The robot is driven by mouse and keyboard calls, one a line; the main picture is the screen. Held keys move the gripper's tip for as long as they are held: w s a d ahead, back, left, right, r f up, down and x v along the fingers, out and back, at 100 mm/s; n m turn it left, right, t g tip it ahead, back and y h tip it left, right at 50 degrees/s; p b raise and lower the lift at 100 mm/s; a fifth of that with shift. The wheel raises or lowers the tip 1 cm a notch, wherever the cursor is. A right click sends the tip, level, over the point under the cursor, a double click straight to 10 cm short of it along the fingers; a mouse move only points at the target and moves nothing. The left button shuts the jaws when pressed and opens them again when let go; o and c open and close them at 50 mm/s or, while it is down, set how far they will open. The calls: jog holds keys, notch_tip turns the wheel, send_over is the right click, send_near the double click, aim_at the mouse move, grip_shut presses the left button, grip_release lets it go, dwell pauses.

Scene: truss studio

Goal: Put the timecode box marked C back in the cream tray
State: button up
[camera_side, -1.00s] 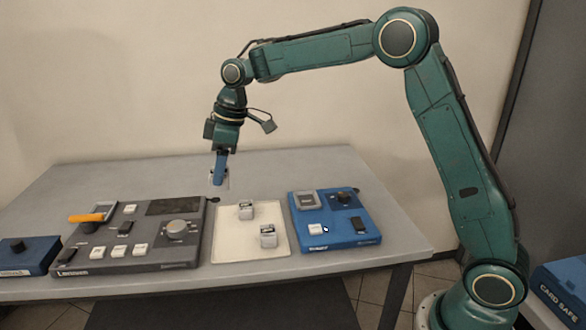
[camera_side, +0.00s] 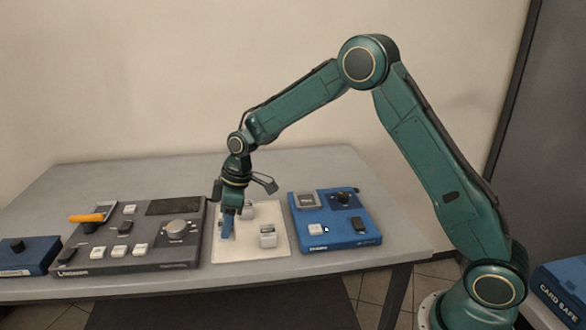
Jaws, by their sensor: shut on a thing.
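The cream tray (camera_side: 245,252) lies flat on the table between two consoles. Two small grey-white boxes stand in it: one at the back (camera_side: 249,209), partly hidden behind my gripper, and one at the front right (camera_side: 268,237). My gripper (camera_side: 227,232) points down low over the tray's left part. It is shut on a small pale box, mostly hidden by the blue fingers. I take it for the timecode box, but no letter C can be read. I cannot tell whether the held box touches the tray.
A dark grey console (camera_side: 145,258) with buttons, a knob and an orange handle (camera_side: 86,217) stands close to the left. A blue console (camera_side: 340,238) stands to the right. Another blue box (camera_side: 28,258) is at the far left. The table behind is clear.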

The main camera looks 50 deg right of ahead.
jog(key=shift+f, duration=2.1)
jog(key=shift+f, duration=0.15)
jog(key=o, duration=1.1)
jog(key=v, duration=1.2)
jog(key=shift+r, duration=0.2)
